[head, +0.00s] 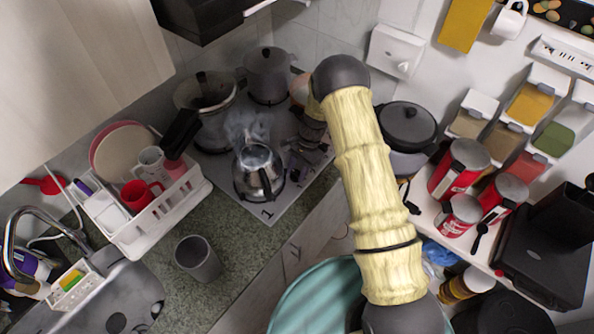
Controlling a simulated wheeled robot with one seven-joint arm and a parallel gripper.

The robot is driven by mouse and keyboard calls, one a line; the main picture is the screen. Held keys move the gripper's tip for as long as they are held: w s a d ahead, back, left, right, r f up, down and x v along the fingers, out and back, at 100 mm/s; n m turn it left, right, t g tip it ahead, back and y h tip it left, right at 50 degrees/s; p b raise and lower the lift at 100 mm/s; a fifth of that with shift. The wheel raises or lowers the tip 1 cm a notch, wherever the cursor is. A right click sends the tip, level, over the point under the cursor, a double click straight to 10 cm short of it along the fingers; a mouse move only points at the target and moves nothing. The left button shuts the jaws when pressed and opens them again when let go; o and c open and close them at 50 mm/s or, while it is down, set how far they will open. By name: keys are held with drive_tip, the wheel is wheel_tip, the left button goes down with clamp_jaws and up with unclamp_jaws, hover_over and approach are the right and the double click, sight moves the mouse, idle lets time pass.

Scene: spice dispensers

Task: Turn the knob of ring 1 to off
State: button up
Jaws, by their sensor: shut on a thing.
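A steaming metal kettle (258,172) stands on the ring near that mark. Small knobs (298,166) sit along the stove's right side, dark and hard to tell apart. My arm reaches over from the bottom and bends down behind itself. My gripper (308,148) is low at the knobs, small and partly hidden by my arm. It is shut on a knob; which ring's knob and its turn position cannot be told.
Pots (268,77) stand behind the kettle. A lidded dark pot (407,127) is right of my arm. A white dish rack (155,213) and grey cup (197,258) are left on the counter. Red cans (459,168) crowd the right shelf.

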drive_tip(key=o, duration=1)
